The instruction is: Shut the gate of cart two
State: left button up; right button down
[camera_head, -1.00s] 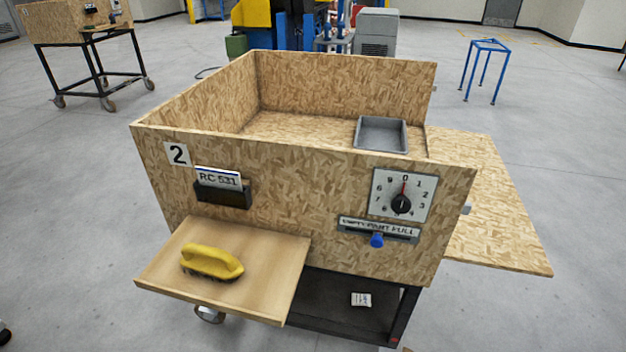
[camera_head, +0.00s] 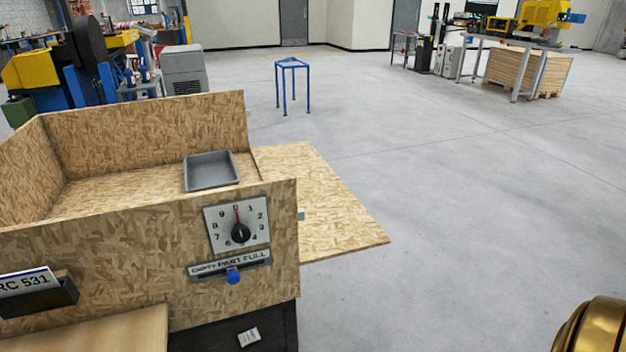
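The cart's wooden box (camera_head: 150,260) stands at the left, made of chipboard, with its near wall facing me. The number is out of the picture now, but the card reading RC 531 (camera_head: 25,283) shows at the left edge. The gate (camera_head: 315,205) is a chipboard panel on the box's right side. It is folded down and sticks out roughly level to the right, so that side is open. A small light latch part (camera_head: 301,214) shows at the near wall's right edge. Neither of my grippers is in view.
A grey tray (camera_head: 211,170) sits inside the box near the open side. A dial (camera_head: 238,228) and a blue-knobbed slider (camera_head: 233,276) are on the near wall. A wooden shelf (camera_head: 95,333) juts out at lower left. The floor (camera_head: 450,220) right of the gate is clear.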

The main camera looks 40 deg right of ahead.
aim_at(335, 224)
jog(key=l, duration=0.8)
jog(key=k+l, duration=0.1)
jog(key=l, duration=0.7)
